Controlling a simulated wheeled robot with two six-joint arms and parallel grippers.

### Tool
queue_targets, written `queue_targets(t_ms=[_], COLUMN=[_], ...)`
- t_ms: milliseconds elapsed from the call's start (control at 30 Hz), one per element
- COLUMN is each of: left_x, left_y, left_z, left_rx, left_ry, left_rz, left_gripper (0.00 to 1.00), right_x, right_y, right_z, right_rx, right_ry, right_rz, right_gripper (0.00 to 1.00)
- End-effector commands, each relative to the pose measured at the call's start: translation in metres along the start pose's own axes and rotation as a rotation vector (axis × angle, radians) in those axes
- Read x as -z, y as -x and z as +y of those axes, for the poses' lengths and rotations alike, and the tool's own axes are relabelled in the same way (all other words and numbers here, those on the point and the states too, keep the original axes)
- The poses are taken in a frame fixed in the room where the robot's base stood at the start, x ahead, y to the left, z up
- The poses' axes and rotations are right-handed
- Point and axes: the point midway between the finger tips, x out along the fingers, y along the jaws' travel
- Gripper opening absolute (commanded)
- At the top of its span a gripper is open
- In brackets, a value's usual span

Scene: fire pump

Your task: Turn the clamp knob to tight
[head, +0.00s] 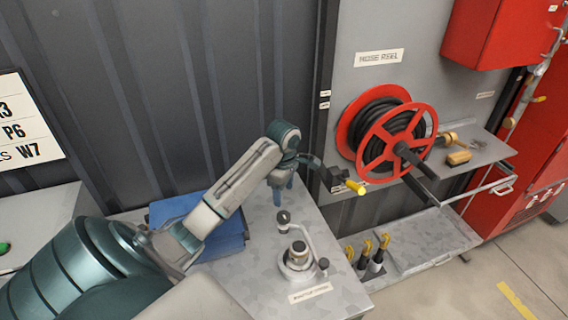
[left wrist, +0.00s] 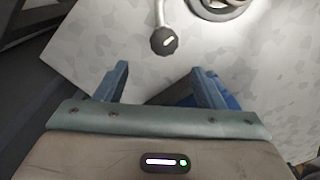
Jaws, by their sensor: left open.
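A dark round knob (head: 283,217) sits on a grey bent arm of a metal fitting (head: 298,258) on the grey worktop. A dark knob with a pale mark on top also shows in the left wrist view (left wrist: 164,41), on a grey rod; I take it for the clamp knob. My left gripper (head: 282,192) points down above the worktop near the knob. In the left wrist view its blue fingers (left wrist: 161,80) are apart with nothing between them. The knob appears beyond the fingertips, not touching them. A second small dark knob (head: 323,263) is at the fitting's right.
A blue tray (head: 228,240) lies on the worktop beneath my left arm. A black fitting with a yellow handle (head: 355,187) sticks out behind the worktop. A red hose reel (head: 395,140) hangs at the right. Yellow-handled tools (head: 366,258) stand beside the worktop.

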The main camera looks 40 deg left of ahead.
Motion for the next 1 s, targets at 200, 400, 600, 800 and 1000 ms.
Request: queue_targets(t_ms=[200, 400, 600, 800, 1000], left_x=[-0.001, 0.000, 0.000, 0.000, 0.000], left_y=[-0.030, -0.068, -0.094, -0.103, -0.103], left_z=[-0.001, -0.001, 0.000, 0.000, 0.000], left_rx=[0.004, 0.005, 0.001, 0.000, -0.001], left_ry=[-0.001, 0.000, -0.001, -0.002, -0.002], left_rz=[-0.001, -0.001, 0.000, 0.000, 0.000], left_gripper=[0.62, 0.62, 0.62, 0.62, 0.62], right_x=[-0.031, -0.036, -0.016, -0.012, -0.019], right_y=[-0.012, 0.003, 0.007, 0.008, 0.008], right_z=[0.017, 0.024, 0.015, 0.003, 0.007], right_rx=[-0.019, -0.024, -0.015, -0.003, -0.007], right_ry=[0.010, 0.013, 0.008, 0.002, 0.004], right_rz=[-0.036, -0.045, -0.019, -0.014, -0.023], right_gripper=[0.36, 0.36, 0.36, 0.36, 0.36])
